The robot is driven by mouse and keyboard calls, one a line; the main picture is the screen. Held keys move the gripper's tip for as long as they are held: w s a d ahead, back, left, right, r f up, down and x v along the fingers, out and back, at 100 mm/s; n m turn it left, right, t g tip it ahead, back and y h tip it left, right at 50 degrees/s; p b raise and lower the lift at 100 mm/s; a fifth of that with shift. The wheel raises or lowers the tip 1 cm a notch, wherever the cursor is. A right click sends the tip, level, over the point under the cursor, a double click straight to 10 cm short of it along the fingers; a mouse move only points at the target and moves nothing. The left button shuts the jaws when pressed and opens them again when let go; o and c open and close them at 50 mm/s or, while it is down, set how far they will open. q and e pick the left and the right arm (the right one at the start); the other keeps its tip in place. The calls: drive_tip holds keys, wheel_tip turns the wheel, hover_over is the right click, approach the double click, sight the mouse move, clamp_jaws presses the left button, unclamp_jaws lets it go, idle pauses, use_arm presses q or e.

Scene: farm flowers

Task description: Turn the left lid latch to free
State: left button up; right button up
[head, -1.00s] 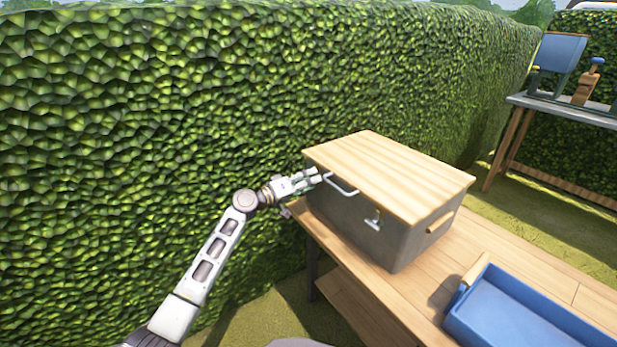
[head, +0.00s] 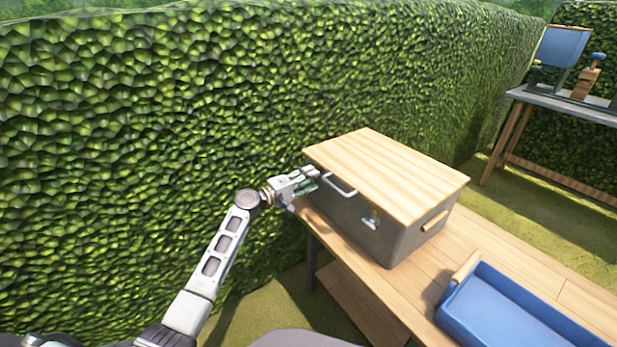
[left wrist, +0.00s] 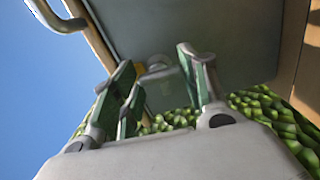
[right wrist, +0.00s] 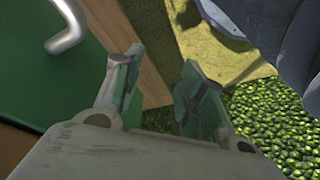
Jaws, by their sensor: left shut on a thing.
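The grey box (head: 350,218) with a pale wooden lid (head: 395,170) stands on a wooden bench. My left gripper (head: 312,181) is at the left end of the box's front, just under the lid edge. It hides the left latch in the head view. In the left wrist view the left latch (left wrist: 160,72), a small pale metal piece, sits between the fingers of my left gripper (left wrist: 165,85), which is shut on it. The right latch (head: 371,218) shows on the box front. My right gripper (right wrist: 160,85) is open and empty in the right wrist view.
A white bar handle (head: 340,186) is on the box front, close to my left gripper. A blue tray (head: 510,310) lies on the bench (head: 425,280) at right. A tall hedge (head: 200,110) stands behind. Another table (head: 570,108) is at the far right.

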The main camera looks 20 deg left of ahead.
use_arm(q)
drive_tip(key=shift+a+n, duration=0.1)
drive_tip(key=shift+n, duration=0.4)
use_arm(e)
drive_tip(key=shift+d+f, duration=0.15)
drive_tip(key=shift+f, duration=0.45)
drive_tip(key=shift+w, duration=0.1)
use_arm(q)
drive_tip(key=o, duration=1)
drive_tip(key=shift+o, duration=0.2)
drive_tip(key=v, duration=1.2)
